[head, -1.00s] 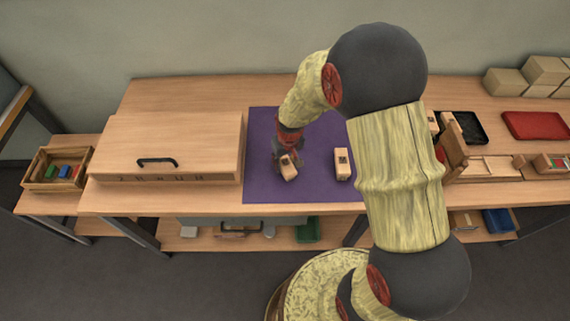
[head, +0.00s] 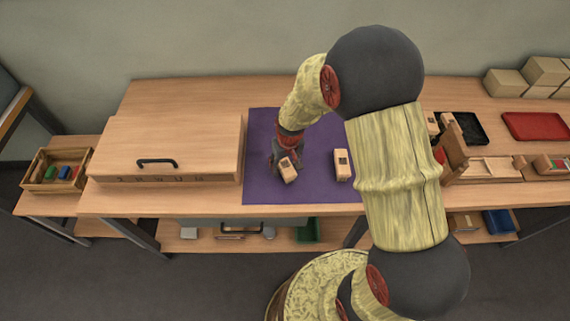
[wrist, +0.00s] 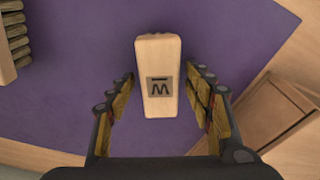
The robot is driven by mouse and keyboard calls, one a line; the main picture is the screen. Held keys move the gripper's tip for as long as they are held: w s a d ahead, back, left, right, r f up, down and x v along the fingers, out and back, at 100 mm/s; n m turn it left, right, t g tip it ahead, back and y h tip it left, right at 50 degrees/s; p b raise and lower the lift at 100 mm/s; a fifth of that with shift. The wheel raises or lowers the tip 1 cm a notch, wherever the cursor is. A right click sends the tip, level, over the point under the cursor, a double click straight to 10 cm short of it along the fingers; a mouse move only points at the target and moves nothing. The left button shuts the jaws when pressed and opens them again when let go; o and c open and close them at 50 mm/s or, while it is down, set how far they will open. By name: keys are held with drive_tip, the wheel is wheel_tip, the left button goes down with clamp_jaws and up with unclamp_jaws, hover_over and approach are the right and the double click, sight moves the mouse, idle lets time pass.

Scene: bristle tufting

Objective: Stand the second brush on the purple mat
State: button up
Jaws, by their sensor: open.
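One brush, a pale wooden block (head: 288,172), is on the left part of the purple mat (head: 263,189), turned slightly. My gripper (head: 284,163) is low over the mat at this block. In the wrist view the block (wrist: 158,75) stands between the two open fingers (wrist: 160,100), with a gap on each side. A dark mark shows on its near end.
A wooden case (head: 205,135) with a black handle stands left of the mat. A wooden tray (head: 60,172) with coloured pieces is further left. A black tray (head: 465,128) and a red tray (head: 535,126) lie at the right. Bare mat lies between the blocks.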

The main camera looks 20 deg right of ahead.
drive_tip(key=shift+r, duration=0.1)
wheel_tip(320, 180, up, 12)
drive_tip(key=s+p, duration=0.2)
drive_tip(key=p, duration=0.2)
wheel_tip(320, 180, up, 14)
drive_tip(key=t, duration=0.2)
hover_over(287, 168)
drive_tip(key=s, duration=0.6)
drive_tip(key=s+r+m+t, duration=0.1)
drive_tip(key=s+r, duration=0.9)
drive_tip(key=s, duration=0.4)
drive_tip(key=shift+s+r+t, duration=0.2)
drive_tip(key=shift+r+t, duration=0.05)
drive_tip(key=shift+t, duration=0.15)
drive_tip(key=shift+c, duration=0.8)
